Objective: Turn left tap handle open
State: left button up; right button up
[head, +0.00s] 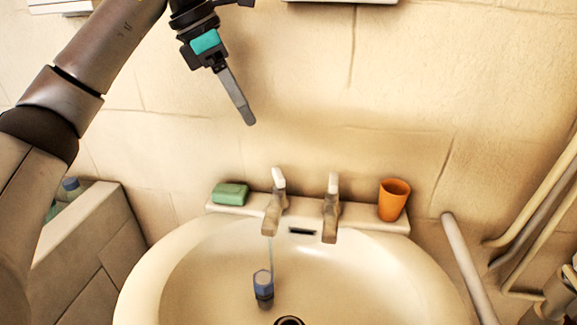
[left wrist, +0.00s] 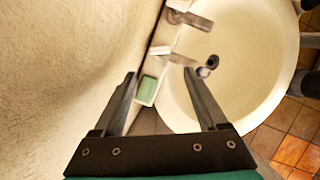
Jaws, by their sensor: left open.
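The washbasin (head: 385,265) has two taps at its back ledge. The left tap (head: 272,215) has a pale handle (head: 279,181) on top, beside the green soap. The right tap (head: 330,220) stands next to it. My left gripper (head: 246,116) is above and slightly left of the left tap, apart from it, pointing down. In the left wrist view my left gripper (left wrist: 161,73) is open and empty, with the left tap (left wrist: 180,52) beyond its fingertips. A thin bluish line runs below the left tap's spout; I cannot tell if it is water. My right gripper is not in view.
Green soap (head: 230,193) lies on the ledge left of the taps, and an orange cup (head: 393,199) stands right. A blue-topped object (head: 263,283) is in the basin near the drain (head: 289,321). The wall is close behind; pipes (head: 530,215) are at right.

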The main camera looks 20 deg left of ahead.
pick_arm(q)
jog(key=b, duration=0.5)
send_near(278, 172)
jog(key=x, duration=0.6)
jog(key=shift+d+f, duration=0.15)
jog(key=shift+f, duration=0.25)
jog(key=shift+x, duration=0.9)
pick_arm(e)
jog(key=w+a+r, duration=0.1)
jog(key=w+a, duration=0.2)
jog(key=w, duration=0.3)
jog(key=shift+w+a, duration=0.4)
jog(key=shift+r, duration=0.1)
pick_arm(q)
jog(key=c, duration=1.1)
jog(key=shift+r, duration=0.1)
